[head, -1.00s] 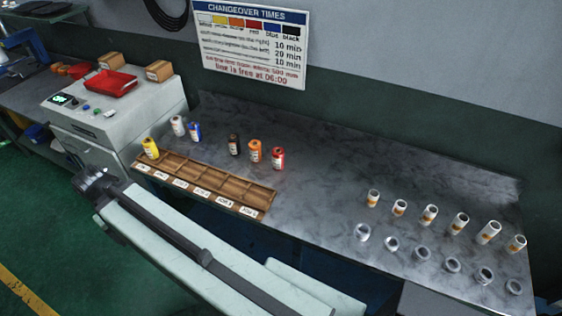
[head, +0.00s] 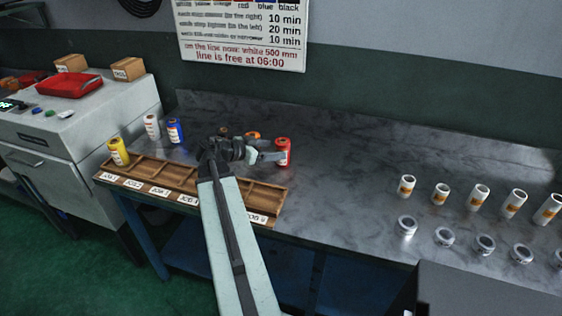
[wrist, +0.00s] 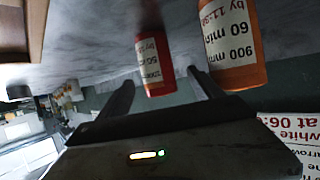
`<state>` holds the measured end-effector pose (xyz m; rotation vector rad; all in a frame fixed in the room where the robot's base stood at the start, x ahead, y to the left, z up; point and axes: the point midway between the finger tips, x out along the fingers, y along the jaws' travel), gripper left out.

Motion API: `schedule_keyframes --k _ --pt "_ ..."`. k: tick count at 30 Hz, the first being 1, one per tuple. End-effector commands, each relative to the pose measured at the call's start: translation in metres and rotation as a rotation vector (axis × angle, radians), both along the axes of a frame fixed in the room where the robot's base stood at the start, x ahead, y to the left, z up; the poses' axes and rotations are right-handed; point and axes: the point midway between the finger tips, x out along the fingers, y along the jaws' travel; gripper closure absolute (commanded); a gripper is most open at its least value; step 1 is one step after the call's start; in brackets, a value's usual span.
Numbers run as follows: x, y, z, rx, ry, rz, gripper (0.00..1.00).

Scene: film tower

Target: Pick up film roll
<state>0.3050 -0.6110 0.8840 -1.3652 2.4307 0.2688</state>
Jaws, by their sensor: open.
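The red film roll (head: 283,152) stands on the grey marbled table, just right of my gripper (head: 268,156) in the head view. In the wrist view the red roll (wrist: 154,62) shows between the two open fingers of my gripper (wrist: 164,84); I cannot tell whether they touch it. An orange roll (wrist: 233,40) stands beside it, close to the right finger in the wrist view. Yellow (head: 118,151), white (head: 152,127) and blue (head: 175,131) rolls stand at the left.
A wooden compartment tray (head: 268,198) with job labels lies along the table's front edge, under my arm. Several white tubes (head: 441,194) and grey rings (head: 445,237) stand at the right. The table between them and the red roll is clear. A changeover sign (head: 243,35) hangs behind.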

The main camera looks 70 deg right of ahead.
Motion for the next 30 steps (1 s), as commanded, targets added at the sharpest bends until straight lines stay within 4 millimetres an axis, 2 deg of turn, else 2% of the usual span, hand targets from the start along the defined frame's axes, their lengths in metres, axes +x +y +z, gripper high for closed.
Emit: schedule_keyframes --k 4,9,14,23,29,30 --pt "-0.006 -0.005 -0.002 0.000 0.000 -0.008 0.25" --pt "-0.019 -0.023 -0.010 0.001 0.000 -0.013 0.25" --pt "-0.023 -0.028 -0.011 0.001 0.000 -0.013 0.25" --pt "-0.047 -0.065 -0.027 0.002 0.000 -0.015 0.25" --pt "-0.048 -0.066 -0.025 0.002 0.000 -0.014 0.25" --pt "-0.048 -0.066 -0.025 0.002 0.000 -0.014 0.30"
